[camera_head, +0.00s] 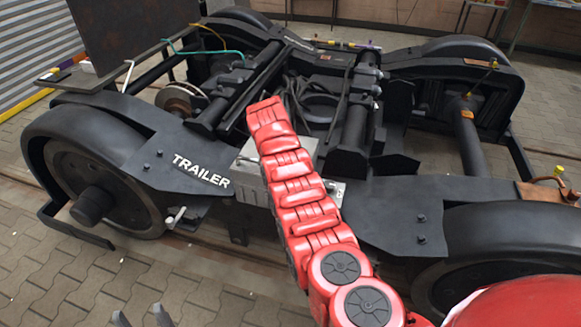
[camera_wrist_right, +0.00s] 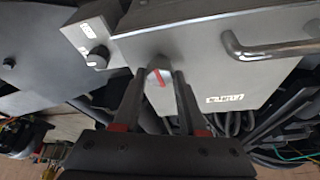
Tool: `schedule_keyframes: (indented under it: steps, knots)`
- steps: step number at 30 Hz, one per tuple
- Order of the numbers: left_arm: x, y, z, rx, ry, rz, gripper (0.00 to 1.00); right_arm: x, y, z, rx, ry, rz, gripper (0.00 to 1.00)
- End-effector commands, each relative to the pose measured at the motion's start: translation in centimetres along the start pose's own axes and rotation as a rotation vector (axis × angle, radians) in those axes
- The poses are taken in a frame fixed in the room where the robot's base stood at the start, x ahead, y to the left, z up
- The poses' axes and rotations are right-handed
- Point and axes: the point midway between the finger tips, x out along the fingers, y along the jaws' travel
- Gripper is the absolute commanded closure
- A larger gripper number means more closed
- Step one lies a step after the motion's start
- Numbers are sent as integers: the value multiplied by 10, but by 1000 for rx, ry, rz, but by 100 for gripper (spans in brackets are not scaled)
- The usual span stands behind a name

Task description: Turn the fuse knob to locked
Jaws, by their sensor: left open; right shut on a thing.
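The stripe is slightly tilted from upright. The head view shows the grey metal box (camera_head: 247,187), partly covered by my red right arm; the knob and right gripper are hidden there. My left gripper (camera_head: 142,317) shows only its grey fingertips at the bottom edge, apart and empty over the paving.
A bar handle (camera_wrist_right: 265,47) sticks out at right. The black trailer bogie (camera_head: 200,170) surrounds the box. Paving at lower left is clear.

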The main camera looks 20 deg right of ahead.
Motion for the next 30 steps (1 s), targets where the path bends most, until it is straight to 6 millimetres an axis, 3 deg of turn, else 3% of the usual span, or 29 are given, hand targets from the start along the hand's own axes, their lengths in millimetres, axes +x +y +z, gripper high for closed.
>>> schedule_keyframes:
  steps: [9,28,29,30]
  knots:
    - [-16,1,3,0,0,0,38,2,-1,1,63,-1,26,100]
    - [-18,1,3,0,0,0,38,0,0,0,83,-2,35,100]
    - [-18,1,3,0,0,0,38,0,0,0,83,-2,35,53]
    - [-18,1,3,0,0,0,38,0,0,0,83,-2,35,46]
